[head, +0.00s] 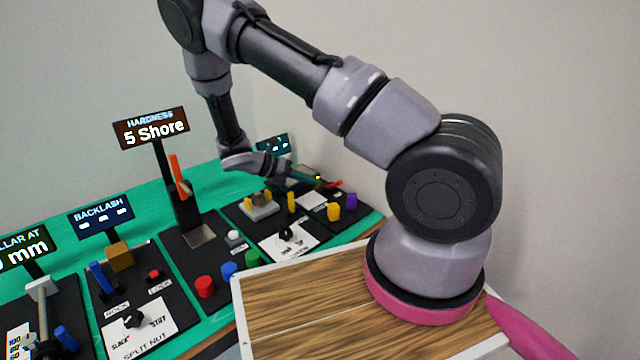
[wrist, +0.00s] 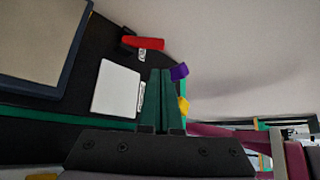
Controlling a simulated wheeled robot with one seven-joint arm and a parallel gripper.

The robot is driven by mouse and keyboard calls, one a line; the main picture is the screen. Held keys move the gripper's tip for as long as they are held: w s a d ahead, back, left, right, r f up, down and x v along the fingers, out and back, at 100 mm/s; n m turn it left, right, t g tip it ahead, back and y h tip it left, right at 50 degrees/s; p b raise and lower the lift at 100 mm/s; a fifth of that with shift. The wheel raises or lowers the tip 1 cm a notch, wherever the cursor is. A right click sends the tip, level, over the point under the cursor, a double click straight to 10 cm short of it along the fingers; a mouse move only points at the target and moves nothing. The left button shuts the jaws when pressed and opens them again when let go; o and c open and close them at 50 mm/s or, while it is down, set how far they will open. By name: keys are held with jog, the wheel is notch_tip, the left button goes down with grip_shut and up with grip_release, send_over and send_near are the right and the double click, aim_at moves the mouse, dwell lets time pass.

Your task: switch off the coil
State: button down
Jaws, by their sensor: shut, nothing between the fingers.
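No label naming a coil is readable in either view. On the far panel, a red lever (wrist: 148,43) lies on the dark surface in the wrist view, with a small white label beside its base that is too small to read. The red lever also shows in the head view (head: 334,185), just past my gripper (head: 318,178). My gripper (wrist: 160,72) is shut and empty, its dark green fingers pressed together. The fingertips are apart from the red lever, which is up and to the left of them in the wrist view. The arm's wrist hides part of the panel in the head view.
A white plate (wrist: 117,88), a purple knob (wrist: 179,72) and a yellow knob (wrist: 183,104) are near the fingers. Other panels with signs, a red button (head: 205,287) and an orange lever (head: 179,176) line the green table (head: 215,180).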

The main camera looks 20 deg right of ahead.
jog(key=x, duration=0.8)
jog(key=shift+d+f, duration=0.1)
jog(key=shift+d, duration=0.2)
jog(key=shift+w+r+n+g, duration=0.15)
jog(key=shift+r+n+g, duration=0.15)
jog(key=shift+g, duration=0.1)
jog(key=n+g+h, duration=0.1)
jog(key=w+r+n+h, duration=0.1)
jog(key=shift+w+a+r+n+g+h, duration=0.1)
jog(key=shift+w+a+n+g+h, duration=0.2)
jog(key=shift+a+g, duration=0.1)
jog(key=shift+w+a+r, duration=0.1)
jog(key=shift+w+r, duration=0.05)
jog(key=shift+w, duration=0.05)
jog(key=shift+w+a+r, duration=0.2)
jog(key=shift+w, duration=0.3)
jog(key=v, duration=1)
jog(key=shift+w+a+f, duration=0.1)
jog(key=shift+w+a, duration=0.05)
jog(key=shift+a, duration=0.25)
